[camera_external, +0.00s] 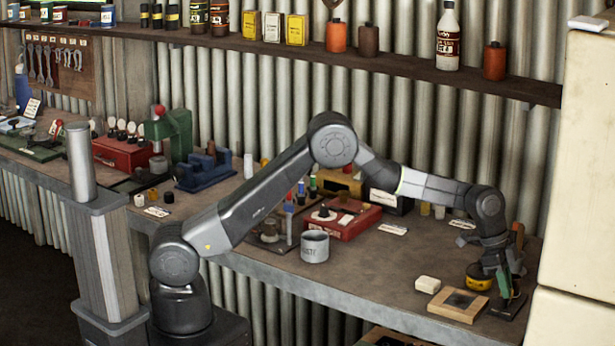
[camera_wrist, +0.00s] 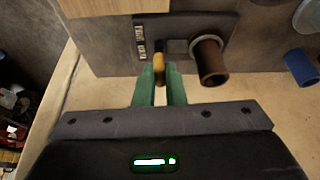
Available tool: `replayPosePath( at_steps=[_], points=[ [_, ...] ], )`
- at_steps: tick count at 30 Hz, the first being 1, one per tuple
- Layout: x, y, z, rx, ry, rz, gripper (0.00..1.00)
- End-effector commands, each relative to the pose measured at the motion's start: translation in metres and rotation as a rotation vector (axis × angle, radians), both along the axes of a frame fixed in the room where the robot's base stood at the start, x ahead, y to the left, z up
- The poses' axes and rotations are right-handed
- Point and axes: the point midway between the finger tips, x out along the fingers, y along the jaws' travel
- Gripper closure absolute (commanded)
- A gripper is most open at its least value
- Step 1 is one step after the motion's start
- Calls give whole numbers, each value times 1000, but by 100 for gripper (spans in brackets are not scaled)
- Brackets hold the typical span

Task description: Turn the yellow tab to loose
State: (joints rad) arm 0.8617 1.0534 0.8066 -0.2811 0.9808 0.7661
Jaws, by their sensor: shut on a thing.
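The yellow tab (camera_wrist: 159,66) is a small rounded piece on a dark plate (camera_wrist: 180,22) in the wrist view. My gripper (camera_wrist: 160,74), with green fingers, is shut on it, one finger on each side. A white label strip (camera_wrist: 141,41) with small dark lettering sits left of the tab; I cannot read it surely. A brown cylinder (camera_wrist: 210,62) stands on the plate right of the tab. In the external view my gripper (camera_external: 505,293) points down at the dark plate (camera_external: 511,308) near the bench's right end; the tab itself cannot be made out there.
A wooden frame (camera_external: 442,303), a yellow round tin (camera_external: 479,284) and a white block (camera_external: 427,284) lie left of my gripper. A grey cup (camera_external: 315,248) stands farther left. A blue cylinder (camera_wrist: 299,67) shows at the wrist view's right. A pale cabinet (camera_external: 580,180) stands close on the right.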

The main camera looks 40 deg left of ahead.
Motion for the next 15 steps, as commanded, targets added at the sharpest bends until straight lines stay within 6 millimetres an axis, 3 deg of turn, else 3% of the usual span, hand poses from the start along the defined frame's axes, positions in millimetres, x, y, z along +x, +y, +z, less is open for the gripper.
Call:
replayPosePath(
  at_steps=[15],
  points=[
    [-3,-1,1,0,-2,421,100]
  ],
)
